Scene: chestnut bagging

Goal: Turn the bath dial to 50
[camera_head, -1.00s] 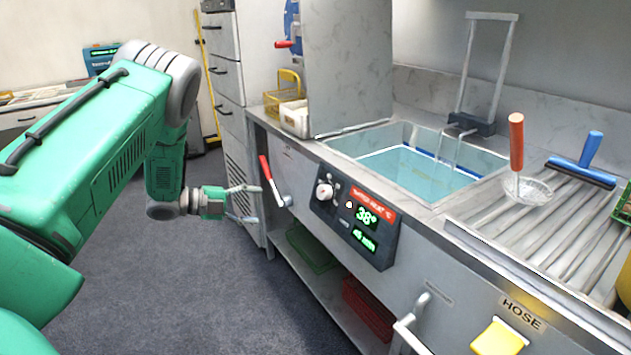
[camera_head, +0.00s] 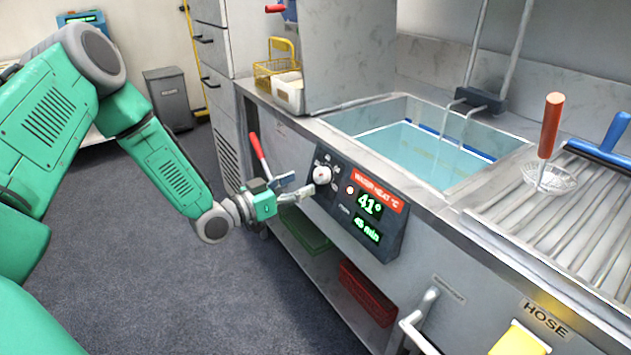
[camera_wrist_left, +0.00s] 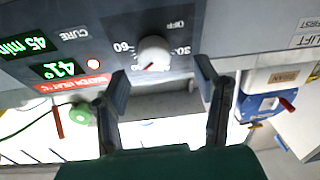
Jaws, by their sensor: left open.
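The bath dial (camera_head: 322,175) is a round white knob on the dark control panel (camera_head: 338,222) at the front of the sink unit. A green display (camera_head: 369,204) beside it reads 41°. In the left wrist view the dial (camera_wrist_left: 154,53) has a red pointer mark, with 30 and 60 printed around it. My left gripper (camera_head: 297,188) is at the dial's left side, very close to it. In the wrist view its two fingers (camera_wrist_left: 163,82) are apart, with the dial just beyond and between their tips. Contact cannot be told. My right gripper is not in view.
The water bath (camera_head: 420,150) lies above the panel. A red-handled lever (camera_head: 257,150) stands just left of my left gripper. The floor at left is clear.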

